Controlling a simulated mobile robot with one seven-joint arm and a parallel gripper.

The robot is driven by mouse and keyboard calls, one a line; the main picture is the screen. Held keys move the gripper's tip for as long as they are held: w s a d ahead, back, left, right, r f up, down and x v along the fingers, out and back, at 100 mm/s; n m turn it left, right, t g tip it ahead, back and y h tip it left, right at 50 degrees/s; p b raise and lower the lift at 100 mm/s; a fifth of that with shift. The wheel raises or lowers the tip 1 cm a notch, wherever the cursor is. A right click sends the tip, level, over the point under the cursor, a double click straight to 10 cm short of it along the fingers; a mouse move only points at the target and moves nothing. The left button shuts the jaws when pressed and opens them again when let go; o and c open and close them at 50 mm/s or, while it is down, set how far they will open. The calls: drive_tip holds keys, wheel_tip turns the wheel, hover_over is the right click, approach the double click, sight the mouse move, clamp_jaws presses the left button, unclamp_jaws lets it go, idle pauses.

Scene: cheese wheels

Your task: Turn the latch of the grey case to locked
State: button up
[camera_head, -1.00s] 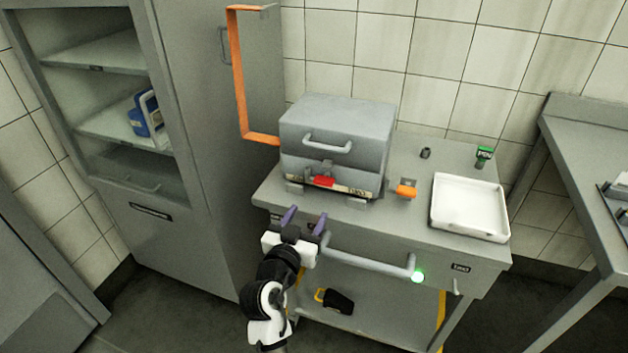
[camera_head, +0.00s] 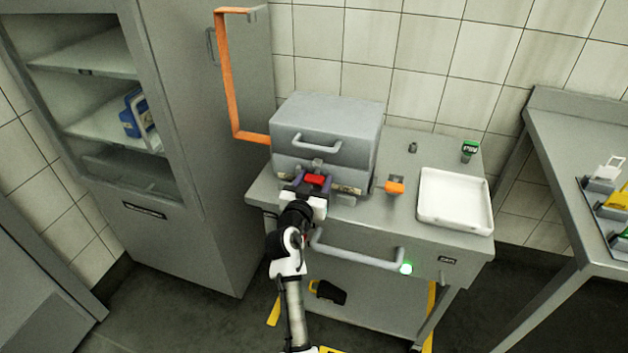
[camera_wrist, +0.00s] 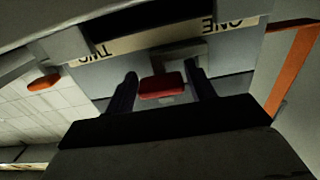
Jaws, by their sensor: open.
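The grey case (camera_head: 330,125) stands closed on the grey cart, with a pull handle on its front. Its red latch (camera_head: 314,180) is low on the front face and also shows in the wrist view (camera_wrist: 161,87). My gripper (camera_head: 313,184) is at the case front, open, with one purple finger on each side of the red latch. In the wrist view the fingers (camera_wrist: 160,88) stand apart around the latch, and I cannot tell whether either touches it. A label strip (camera_wrist: 165,40) on the case reads ONE and TWO. My gripper hides part of this strip in the head view.
The cart's front handle (camera_head: 360,254) runs close to my arm.

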drive_tip(key=shift+c, duration=0.3)
drive_tip(key=c, duration=0.6)
drive_tip(key=shift+c, duration=0.2)
